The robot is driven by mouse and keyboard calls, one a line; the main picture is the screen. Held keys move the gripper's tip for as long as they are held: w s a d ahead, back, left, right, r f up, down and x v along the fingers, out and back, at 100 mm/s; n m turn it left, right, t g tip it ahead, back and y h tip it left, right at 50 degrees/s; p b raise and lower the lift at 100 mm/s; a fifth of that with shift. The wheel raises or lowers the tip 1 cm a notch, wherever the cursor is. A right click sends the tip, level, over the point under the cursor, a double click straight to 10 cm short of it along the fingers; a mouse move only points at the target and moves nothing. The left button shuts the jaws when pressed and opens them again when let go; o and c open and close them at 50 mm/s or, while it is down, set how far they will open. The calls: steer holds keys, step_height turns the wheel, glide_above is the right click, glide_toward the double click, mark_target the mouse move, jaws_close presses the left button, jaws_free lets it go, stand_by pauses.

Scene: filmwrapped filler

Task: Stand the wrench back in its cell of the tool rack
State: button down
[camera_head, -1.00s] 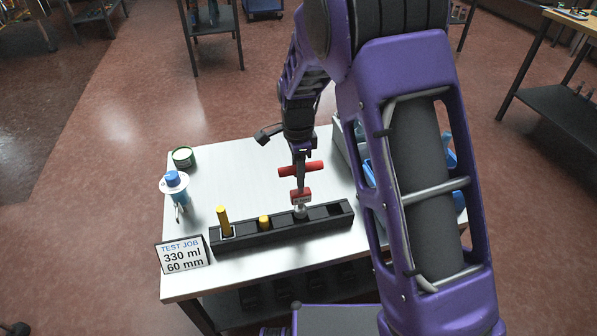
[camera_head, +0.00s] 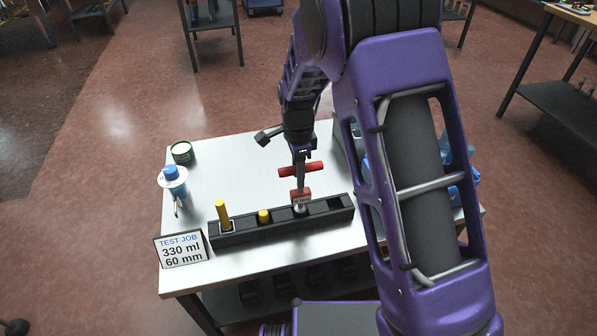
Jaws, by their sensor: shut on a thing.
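The wrench (camera_head: 301,194) has a red crossbar handle, a red block with a small label and a grey metal lower end. It is upright, with its lower end at the third cell from the left of the black tool rack (camera_head: 268,236). I cannot tell whether the lower end rests on the cell's floor. My gripper (camera_head: 301,183) points down and is shut on the wrench, between crossbar and block. The arm above hides part of the wrench.
A yellow-handled tool (camera_head: 222,213) and a shorter yellow-topped one (camera_head: 263,216) stand in the cells to the left. The rightmost cell looks empty. A sign (camera_head: 181,250), a blue-capped bottle (camera_head: 172,181) and a green tin (camera_head: 182,153) stand at left. The table's middle (camera_head: 240,170) is clear.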

steer(key=shift+f+b, duration=0.8)
steer(key=shift+f, duration=0.65)
steer(key=shift+c, duration=2.4)
jaws_free()
step_height(320, 180, up, 17)
steer(key=p, duration=0.3)
steer(key=shift+r, duration=0.2)
steer(key=shift+a, duration=0.1)
